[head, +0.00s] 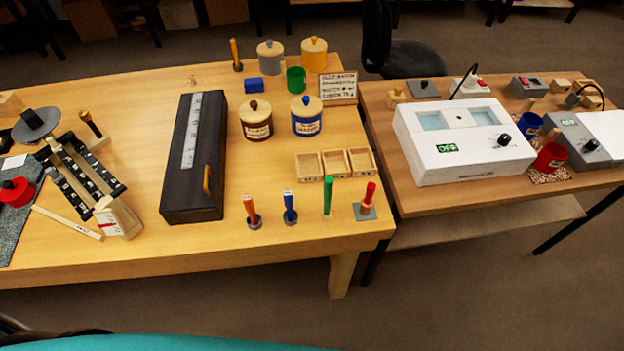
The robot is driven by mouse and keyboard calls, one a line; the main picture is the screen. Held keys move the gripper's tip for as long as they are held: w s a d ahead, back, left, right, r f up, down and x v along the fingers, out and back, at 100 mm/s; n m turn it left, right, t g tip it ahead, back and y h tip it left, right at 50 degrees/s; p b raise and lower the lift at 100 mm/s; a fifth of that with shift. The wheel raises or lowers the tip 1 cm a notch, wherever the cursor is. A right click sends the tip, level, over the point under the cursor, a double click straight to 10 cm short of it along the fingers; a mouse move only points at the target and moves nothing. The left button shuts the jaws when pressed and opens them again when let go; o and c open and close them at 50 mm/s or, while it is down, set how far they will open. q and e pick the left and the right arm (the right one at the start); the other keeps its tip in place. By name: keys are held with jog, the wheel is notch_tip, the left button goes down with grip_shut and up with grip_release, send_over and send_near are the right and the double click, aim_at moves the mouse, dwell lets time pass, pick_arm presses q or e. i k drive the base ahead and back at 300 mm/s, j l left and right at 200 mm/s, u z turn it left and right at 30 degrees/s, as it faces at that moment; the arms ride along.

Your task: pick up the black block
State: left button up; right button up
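A long black block (176,185) lies on the left wooden bench. A pale ruler strip (192,130) runs along its top, and a wooden handle (206,182) is near its front end. A small grey plate with a black knob (425,85) sits on the right table. I cannot tell for certain which black item is the named block. Neither gripper shows in the head view.
Left of the block stands a fixture with black slotted bars (85,180), beside a red pot (16,192). To its right are lidded jars (256,120), small wooden trays (335,163) and several upright coloured-handled tools (290,208). A white machine (462,145) stands on the right table.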

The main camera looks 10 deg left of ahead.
aim_at(30, 117)
jog(key=u, duration=1.85)
jog(key=z, duration=0.45)
